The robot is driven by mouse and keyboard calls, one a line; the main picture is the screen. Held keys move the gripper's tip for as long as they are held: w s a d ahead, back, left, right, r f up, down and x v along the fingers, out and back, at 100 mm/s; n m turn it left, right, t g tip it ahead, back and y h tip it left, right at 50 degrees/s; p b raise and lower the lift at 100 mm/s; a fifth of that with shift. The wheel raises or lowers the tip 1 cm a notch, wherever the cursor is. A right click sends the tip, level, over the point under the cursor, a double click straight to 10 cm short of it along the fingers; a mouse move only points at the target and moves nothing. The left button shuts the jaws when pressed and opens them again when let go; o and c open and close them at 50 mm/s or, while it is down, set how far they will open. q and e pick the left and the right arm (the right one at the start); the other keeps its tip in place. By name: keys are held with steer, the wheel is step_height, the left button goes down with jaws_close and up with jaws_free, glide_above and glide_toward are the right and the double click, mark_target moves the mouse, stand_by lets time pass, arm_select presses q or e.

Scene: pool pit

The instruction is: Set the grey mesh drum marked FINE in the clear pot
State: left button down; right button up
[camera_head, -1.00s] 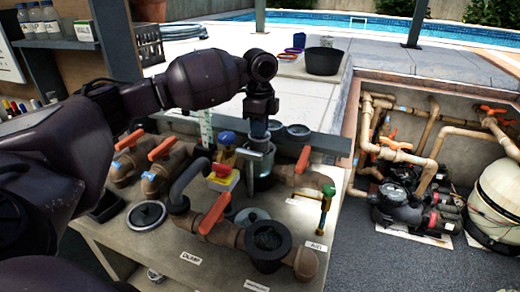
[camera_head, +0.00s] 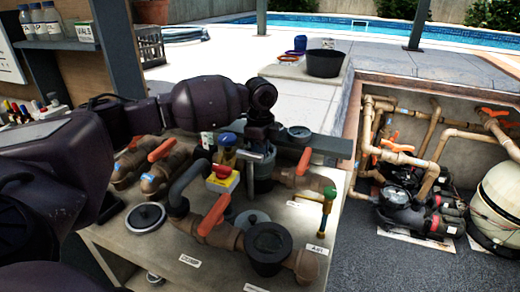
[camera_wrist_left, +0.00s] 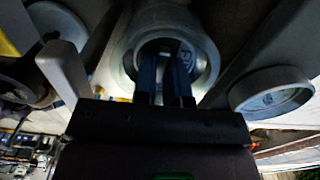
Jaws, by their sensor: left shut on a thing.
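My left gripper (camera_head: 259,143) points straight down over a grey cylindrical vessel (camera_head: 263,184) in the pipework. In the left wrist view my two fingers (camera_wrist_left: 165,88) are closed together and reach into a round grey rim (camera_wrist_left: 205,62). They hold something, apparently the grey mesh drum, but the wrist and fingers hide most of it. No FINE marking is readable. I cannot tell whether the vessel is the clear pot. A black-collared round pot (camera_head: 268,262) stands in the front pipe. My right gripper is not in view.
A round grey-rimmed piece (camera_head: 298,132) sits right of the gripper; a similar one shows in the wrist view (camera_wrist_left: 270,92). Orange valve handles (camera_head: 215,214), a red-and-yellow switch (camera_head: 222,177) and a brass-coloured fitting (camera_head: 327,205) crowd the bench. A black ring lid (camera_head: 146,216) lies at left.

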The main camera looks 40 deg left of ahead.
arm_select(q)
steer(key=c, duration=1.2)
jaws_free()
step_height(320, 180, up, 12)
steer(key=shift+r+p, duration=0.1)
steer(key=shift+p, duration=0.5)
